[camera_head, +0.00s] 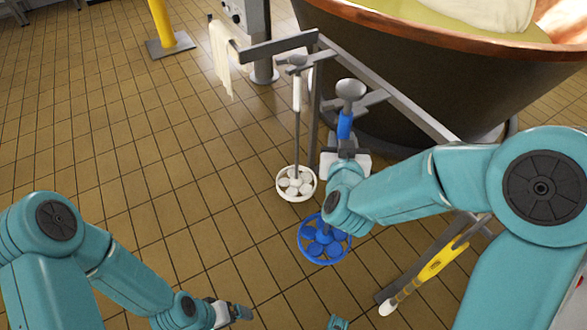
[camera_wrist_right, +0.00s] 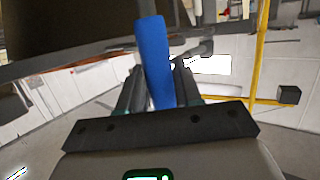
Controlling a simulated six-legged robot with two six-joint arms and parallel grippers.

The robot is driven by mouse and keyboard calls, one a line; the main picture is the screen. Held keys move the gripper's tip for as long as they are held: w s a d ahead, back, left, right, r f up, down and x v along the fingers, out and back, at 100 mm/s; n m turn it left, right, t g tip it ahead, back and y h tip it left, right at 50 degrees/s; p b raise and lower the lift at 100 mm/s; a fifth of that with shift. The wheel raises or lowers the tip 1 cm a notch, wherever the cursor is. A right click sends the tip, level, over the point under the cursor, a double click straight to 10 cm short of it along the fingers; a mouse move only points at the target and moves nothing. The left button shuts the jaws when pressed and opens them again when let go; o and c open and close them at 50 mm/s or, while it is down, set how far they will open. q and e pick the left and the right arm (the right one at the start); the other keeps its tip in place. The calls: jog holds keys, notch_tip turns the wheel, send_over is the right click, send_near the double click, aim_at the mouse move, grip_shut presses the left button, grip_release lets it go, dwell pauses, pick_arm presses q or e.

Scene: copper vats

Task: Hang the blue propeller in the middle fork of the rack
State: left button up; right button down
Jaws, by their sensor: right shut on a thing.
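The blue propeller has a grey knob (camera_head: 350,88) on top, a blue grip (camera_head: 345,125) and a blue bladed ring (camera_head: 323,241) at the bottom. My right gripper (camera_head: 344,146) is shut on the blue grip, which also shows between its fingers in the right wrist view (camera_wrist_right: 154,62). The rack (camera_head: 390,90) is a grey rail with forks beside the vat. The knob appears over the middle fork (camera_head: 373,98); I cannot tell whether it rests there. My right arm hides part of the shaft. My left gripper (camera_head: 236,311) is low, away from the rack, its opening unclear.
A white propeller (camera_head: 296,183) hangs in the far fork. A yellow-handled tool (camera_head: 440,262) is at the near end. The copper-rimmed vat (camera_head: 440,70) stands behind the rack. A pale cloth (camera_head: 221,55) hangs at the far end.

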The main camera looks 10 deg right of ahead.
jog(key=w+a+f+m+g+h+b, duration=0.35)
jog(key=w+a+f+m+h, duration=0.2)
jog(key=w+a+f, duration=0.5)
jog(key=d+f+b, duration=0.2)
jog(key=d+b, duration=0.1)
jog(key=d, duration=0.5)
jog(key=shift+d+b, duration=0.3)
jog(key=shift+d, duration=0.05)
dwell(0.6)
jog(key=shift+w, duration=0.1)
jog(key=shift+a+p, duration=0.15)
jog(key=shift+p, duration=0.2)
jog(key=shift+d, duration=0.25)
dwell(0.8)
jog(key=shift+w+d+f, duration=0.1)
jog(key=shift+w+d, duration=0.25)
jog(key=shift+d, duration=0.45)
